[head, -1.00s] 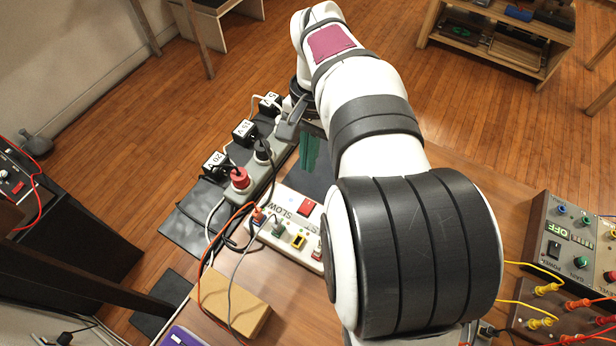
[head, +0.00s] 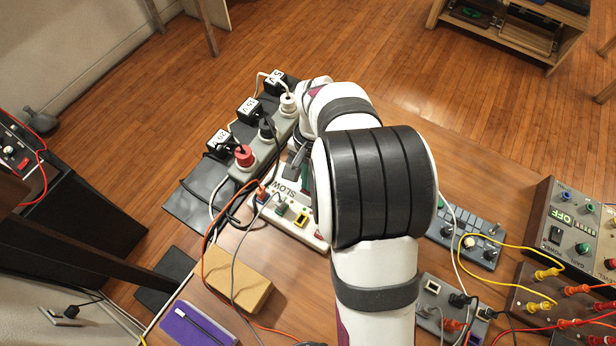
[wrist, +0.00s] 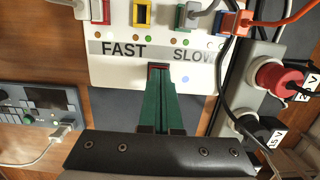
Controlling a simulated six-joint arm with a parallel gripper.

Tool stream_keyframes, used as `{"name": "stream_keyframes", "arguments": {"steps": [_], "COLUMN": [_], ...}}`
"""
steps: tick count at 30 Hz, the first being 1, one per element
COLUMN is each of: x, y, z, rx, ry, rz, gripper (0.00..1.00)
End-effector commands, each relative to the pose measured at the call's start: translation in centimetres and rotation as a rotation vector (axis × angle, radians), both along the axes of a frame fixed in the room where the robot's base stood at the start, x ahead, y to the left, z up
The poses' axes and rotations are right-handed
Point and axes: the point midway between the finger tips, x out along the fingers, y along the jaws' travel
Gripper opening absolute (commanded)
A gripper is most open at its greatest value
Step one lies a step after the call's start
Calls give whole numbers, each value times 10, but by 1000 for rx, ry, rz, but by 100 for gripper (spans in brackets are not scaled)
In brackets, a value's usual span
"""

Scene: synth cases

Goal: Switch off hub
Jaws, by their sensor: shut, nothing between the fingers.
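The hub is a white box (head: 297,228) with FAST and SLOW lettering and several coloured ports. It also fills the top of the wrist view (wrist: 118,68). A red switch (wrist: 158,67) sits at the hub's near edge between the two words, mostly covered by my fingertips. My gripper (wrist: 160,72) has green fingers held together, empty, with the tips over or at the switch; I cannot tell whether they touch it. In the head view my arm hides the switch and most of the gripper.
A grey power strip (head: 238,171) with red, black and white plugs runs beside the hub. Orange and grey cables leave the hub's ports. A tan block (head: 238,279) lies in front. A grey panel (head: 466,240) and a device reading OFF (head: 570,235) stand at right.

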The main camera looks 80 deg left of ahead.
Motion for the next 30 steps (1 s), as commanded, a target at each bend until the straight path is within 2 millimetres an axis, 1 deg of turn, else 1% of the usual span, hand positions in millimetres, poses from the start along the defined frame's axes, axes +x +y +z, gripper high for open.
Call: {"name": "stream_keyframes", "arguments": {"steps": [8,11,19,30], "x": [0,-2,-2,10], "y": [0,-2,-2,9], "z": [0,-5,-7,-5], "rx": [0,-2,-2,-1], "ry": [0,1,1,-2], "rz": [0,-1,0,1], "gripper": [0,0,0,0]}}
